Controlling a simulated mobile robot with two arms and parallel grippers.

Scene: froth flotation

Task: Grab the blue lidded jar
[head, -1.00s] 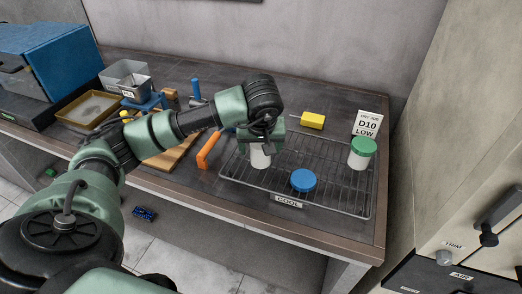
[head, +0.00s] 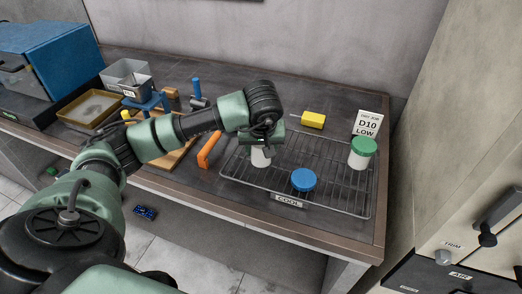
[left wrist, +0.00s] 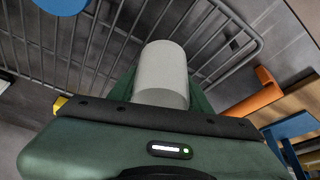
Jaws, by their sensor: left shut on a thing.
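My left gripper (head: 263,142) is shut on a plain white jar (head: 260,158) at the left part of the wire rack. The jar stands upright, and its top is hidden by the gripper in the head view. In the left wrist view the pale jar (left wrist: 164,72) sits between the fingers, with no coloured lid showing on it. A round blue lid (head: 303,180) lies on the rack to the right of the held jar, with no white body visible under it. Its edge also shows at the top left of the left wrist view (left wrist: 62,4). My right gripper is not in view.
A white jar with a green lid (head: 362,153) stands at the rack's right side, before a D10 LOW card (head: 367,124). A yellow block (head: 313,120) lies behind the rack (head: 335,192). An orange-handled tool (head: 209,149) lies left of it. A blue box (head: 52,57) stands far left.

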